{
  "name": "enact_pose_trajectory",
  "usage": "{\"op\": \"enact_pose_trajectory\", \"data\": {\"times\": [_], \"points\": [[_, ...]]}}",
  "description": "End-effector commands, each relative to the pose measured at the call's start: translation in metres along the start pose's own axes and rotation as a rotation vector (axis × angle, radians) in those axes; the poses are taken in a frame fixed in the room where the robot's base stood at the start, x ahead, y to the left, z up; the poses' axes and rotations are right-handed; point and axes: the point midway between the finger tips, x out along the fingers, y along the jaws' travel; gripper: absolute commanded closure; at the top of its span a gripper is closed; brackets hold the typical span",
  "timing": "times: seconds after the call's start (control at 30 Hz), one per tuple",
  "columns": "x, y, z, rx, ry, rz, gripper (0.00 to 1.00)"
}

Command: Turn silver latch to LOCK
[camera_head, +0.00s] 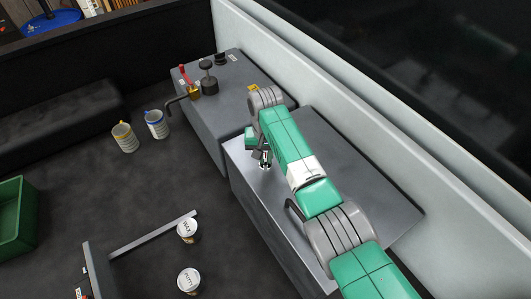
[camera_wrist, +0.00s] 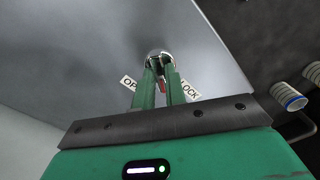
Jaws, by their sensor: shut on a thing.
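The silver latch (camera_wrist: 159,55) shows as a shiny round knob on a grey metal surface in the wrist view. An OPEN label (camera_wrist: 129,83), partly hidden, is to its left, and a LOCK label (camera_wrist: 189,90) is to its right. My gripper (camera_wrist: 161,68) is shut on the latch, its two green fingers reaching to it. A small red mark shows between the fingers, and the latch's exact angle is hard to tell. In the head view my gripper (camera_head: 264,157) is at the left edge of the near grey box top, and the latch (camera_head: 265,164) shows only as a small bright spot.
A second grey cabinet (camera_head: 235,80) holds a red-handled lever (camera_head: 186,78), a brass part and a dark knob. Striped mugs (camera_head: 124,137) and white tins (camera_head: 188,231) stand on the dark floor. A green crate (camera_head: 14,220) is at left. A pale wall runs behind the boxes.

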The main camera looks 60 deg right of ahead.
Motion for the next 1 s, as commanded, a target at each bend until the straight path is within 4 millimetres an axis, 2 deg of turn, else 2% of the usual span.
{"op": "enact_pose_trajectory", "data": {"times": [0.5,1.0], "points": [[-0.0009,-0.0002,0.0,-0.421,0.0,0.0,1.0],[-0.0007,-0.0001,-0.0002,-0.583,0.001,0.0,1.0]]}}
